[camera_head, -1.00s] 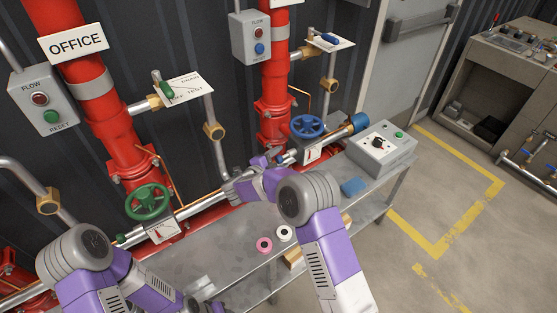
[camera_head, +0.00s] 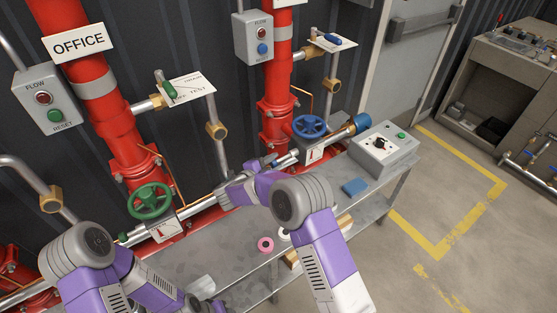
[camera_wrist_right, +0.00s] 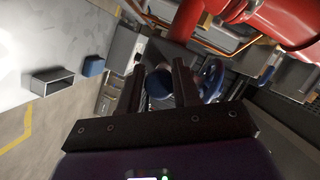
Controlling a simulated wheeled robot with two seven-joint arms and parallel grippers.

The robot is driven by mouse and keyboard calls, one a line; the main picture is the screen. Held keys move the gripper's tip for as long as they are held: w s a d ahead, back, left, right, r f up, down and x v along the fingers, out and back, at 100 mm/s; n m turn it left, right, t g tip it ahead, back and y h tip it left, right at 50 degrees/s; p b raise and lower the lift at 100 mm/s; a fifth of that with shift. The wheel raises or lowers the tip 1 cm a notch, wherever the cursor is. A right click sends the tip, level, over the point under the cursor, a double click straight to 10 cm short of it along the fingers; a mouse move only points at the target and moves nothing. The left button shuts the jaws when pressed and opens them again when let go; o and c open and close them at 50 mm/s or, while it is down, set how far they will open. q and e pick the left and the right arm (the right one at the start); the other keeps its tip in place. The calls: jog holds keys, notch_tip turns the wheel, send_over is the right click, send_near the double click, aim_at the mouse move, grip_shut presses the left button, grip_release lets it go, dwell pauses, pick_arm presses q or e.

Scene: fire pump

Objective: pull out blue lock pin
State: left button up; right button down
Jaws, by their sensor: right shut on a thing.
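My right gripper (camera_head: 272,161) is at the horizontal pipe (camera_head: 292,159), just below and left of the blue handwheel (camera_head: 310,126). In the right wrist view its two dark fingers (camera_wrist_right: 158,84) stand either side of a blue round piece (camera_wrist_right: 158,86), which looks like the blue lock pin. The gripper is shut on it. In the head view only a little blue shows at the fingertips, and I cannot tell whether the pin is still in its hole. My left arm (camera_head: 150,290) hangs at the lower left. Its gripper is too cut off to judge.
A grey control box (camera_head: 383,150) and a blue block (camera_head: 355,187) sit on the bench (camera_head: 225,245) to the right. A pink ring (camera_head: 265,244) lies near my right forearm. Red pipes (camera_head: 117,130) and a green handwheel (camera_head: 150,201) stand left. Floor at right is open.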

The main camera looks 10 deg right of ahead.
jog(key=c, duration=0.8)
grip_release()
jog(key=shift+a, duration=0.15)
jog(key=shift+s, duration=0.1)
jog(key=p+v, duration=0.1)
jog(key=v, duration=0.6)
jog(key=shift+s+a+p, duration=0.15)
jog(key=shift+a+p, duration=0.1)
jog(key=shift+p, duration=0.05)
